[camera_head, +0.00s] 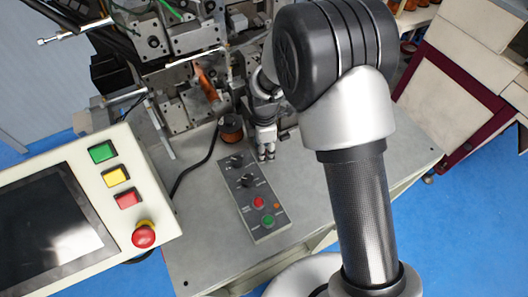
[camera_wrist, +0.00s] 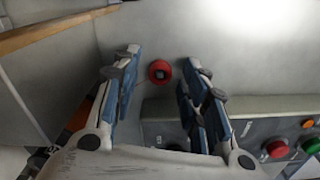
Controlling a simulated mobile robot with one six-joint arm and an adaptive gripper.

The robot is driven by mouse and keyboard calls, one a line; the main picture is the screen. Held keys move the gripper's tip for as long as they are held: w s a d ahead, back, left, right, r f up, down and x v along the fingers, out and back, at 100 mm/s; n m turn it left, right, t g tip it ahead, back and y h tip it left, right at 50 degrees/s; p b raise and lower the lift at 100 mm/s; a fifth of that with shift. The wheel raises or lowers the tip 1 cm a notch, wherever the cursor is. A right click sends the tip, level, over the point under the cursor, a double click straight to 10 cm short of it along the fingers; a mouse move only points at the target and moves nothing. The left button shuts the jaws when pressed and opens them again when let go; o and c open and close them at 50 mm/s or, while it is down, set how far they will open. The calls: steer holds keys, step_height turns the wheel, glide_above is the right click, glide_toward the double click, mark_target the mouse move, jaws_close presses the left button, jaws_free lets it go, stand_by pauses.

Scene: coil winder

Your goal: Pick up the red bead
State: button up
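The red bead (camera_wrist: 159,71) is a small round red piece with a darker centre, lying on a grey surface in the wrist view. My gripper (camera_wrist: 160,60) is open, with one blue-lined finger on each side of the bead and a gap on both sides. The bead is apart from both fingers; I cannot tell the height between them. I cannot make out the bead in the head view.
A control panel (camera_head: 245,196) with knobs and red and green buttons is close to my gripper. A copper-coloured spool (camera_head: 231,128) stands to its left, with the winder machine (camera_head: 180,60) behind. An operator screen box (camera_head: 80,215) stands at left. The bench (camera_head: 205,225) has free room.

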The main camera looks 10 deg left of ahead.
steer(key=c, duration=0.6)
steer(key=shift+r, duration=0.1)
step_height(320, 180, up, 20)
steer(key=p, duration=0.3)
steer(key=shift+p, duration=0.35)
